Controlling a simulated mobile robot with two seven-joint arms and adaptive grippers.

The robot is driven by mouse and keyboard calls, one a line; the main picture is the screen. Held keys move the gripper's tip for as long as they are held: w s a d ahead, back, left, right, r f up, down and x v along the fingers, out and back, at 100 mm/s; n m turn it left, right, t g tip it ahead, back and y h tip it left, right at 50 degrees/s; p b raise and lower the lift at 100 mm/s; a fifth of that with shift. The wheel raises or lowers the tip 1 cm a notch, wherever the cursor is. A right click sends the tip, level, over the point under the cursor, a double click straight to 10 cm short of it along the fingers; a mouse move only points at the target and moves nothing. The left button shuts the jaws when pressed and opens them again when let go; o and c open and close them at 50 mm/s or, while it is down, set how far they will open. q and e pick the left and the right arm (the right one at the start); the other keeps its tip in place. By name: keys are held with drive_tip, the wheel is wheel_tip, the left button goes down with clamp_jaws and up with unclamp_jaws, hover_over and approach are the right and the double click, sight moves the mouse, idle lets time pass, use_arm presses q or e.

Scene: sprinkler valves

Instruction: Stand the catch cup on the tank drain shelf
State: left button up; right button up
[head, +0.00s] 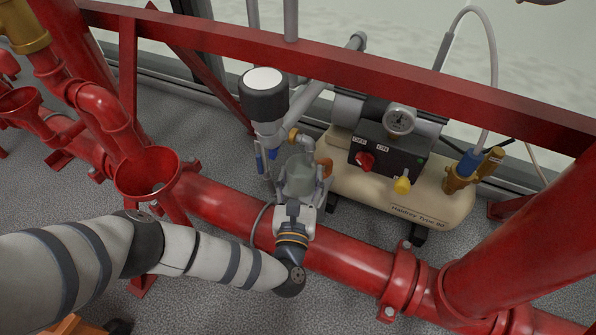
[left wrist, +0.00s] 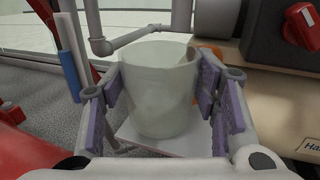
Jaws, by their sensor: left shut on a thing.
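The catch cup (head: 299,172) is a translucent, pale cup beside the beige tank (head: 436,212). My left gripper (head: 300,186) is shut on it, with fingers on both sides. In the left wrist view the cup (left wrist: 160,88) stands upright between the purple finger pads of the left gripper (left wrist: 165,98). A flat white plate, apparently the drain shelf (left wrist: 192,146), lies under the cup's base. I cannot tell whether the base touches it. The head view hides this plate behind the cup and gripper. My right gripper is not in view.
A grey pipe outlet (left wrist: 125,40) hangs close above the cup's back rim. A black box with a red knob (head: 364,161) sits on the tank. A thick red pipe (head: 225,208) runs beneath my left wrist, and a red funnel (head: 146,175) stands left.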

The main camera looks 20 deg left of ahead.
use_arm(q)
drive_tip(key=shift+d, duration=0.1)
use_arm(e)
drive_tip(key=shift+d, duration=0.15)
use_arm(q)
drive_tip(key=shift+f, duration=0.2)
drive_tip(key=o, duration=1.2)
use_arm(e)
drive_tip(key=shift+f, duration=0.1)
use_arm(q)
drive_tip(key=shift+r, duration=0.15)
drive_tip(key=shift+s+d+r, duration=0.15)
drive_tip(key=shift+s, duration=0.25)
drive_tip(key=p+v, duration=0.3)
drive_tip(key=v, duration=0.8)
drive_tip(key=shift+s, duration=0.1)
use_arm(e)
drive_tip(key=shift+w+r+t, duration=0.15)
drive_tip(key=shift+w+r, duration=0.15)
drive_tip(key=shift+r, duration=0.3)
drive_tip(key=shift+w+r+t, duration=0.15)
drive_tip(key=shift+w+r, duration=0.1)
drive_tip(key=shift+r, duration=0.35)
